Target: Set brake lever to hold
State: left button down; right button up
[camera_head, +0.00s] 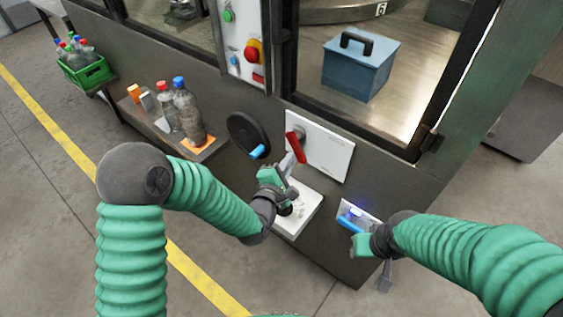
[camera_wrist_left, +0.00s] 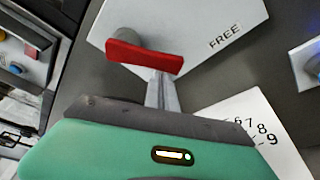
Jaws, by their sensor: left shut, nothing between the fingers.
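The brake lever has a red handle (camera_head: 295,147) mounted on a white plate (camera_head: 328,150) on the machine's dark front. In the left wrist view the red handle (camera_wrist_left: 145,58) lies crosswise, with the word FREE on the plate to its right. My left gripper (camera_head: 290,163) is shut and empty, its fingertips just below the handle. In the wrist view the grey fingers (camera_wrist_left: 162,92) reach up to the handle's lower edge; I cannot tell if they touch it. My right gripper (camera_head: 359,238) is beside a blue handle (camera_head: 350,222) at lower right; its jaw opening is unclear.
A numbered white dial plate (camera_head: 309,207) sits under my left gripper. Bottles (camera_head: 188,108) stand on a side shelf. A blue box (camera_head: 360,68) sits behind the window frame.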

aim_at(301, 158)
pick_arm(q)
jog(key=shift+a, duration=0.1)
jog(key=shift+a, duration=0.1)
dwell(0.3)
jog(key=shift+s+d+n+p, duration=0.1)
jog(key=shift+d+n+p, duration=0.2)
jog(key=shift+n+p, duration=0.1)
jog(key=shift+r, duration=0.1)
jog(key=n+p, duration=0.1)
jog(key=s+d+r+n+g+h+p, duration=0.1)
jog(key=p, duration=0.1)
jog(key=d+n+g+p, duration=0.1)
jog(key=n+p, duration=0.1)
jog(key=shift+s+r, duration=0.25)
jog(key=shift+r, duration=0.15)
jog(key=shift+s+d+r+n+g+h+p, duration=0.2)
jog(key=shift+d+r+n+g+h+p, duration=0.15)
jog(key=shift+n+p, duration=0.45)
jog(key=shift+s+d+r+n+g+h+p, duration=0.2)
jog(key=shift+r+n+h+p, duration=0.25)
jog(key=shift+n+p, duration=0.3)
jog(key=shift+s+d+r+n+g+h+p, duration=0.15)
jog(key=shift+r+n+g+h+p, duration=0.25)
jog(key=shift+n+p, duration=0.35)
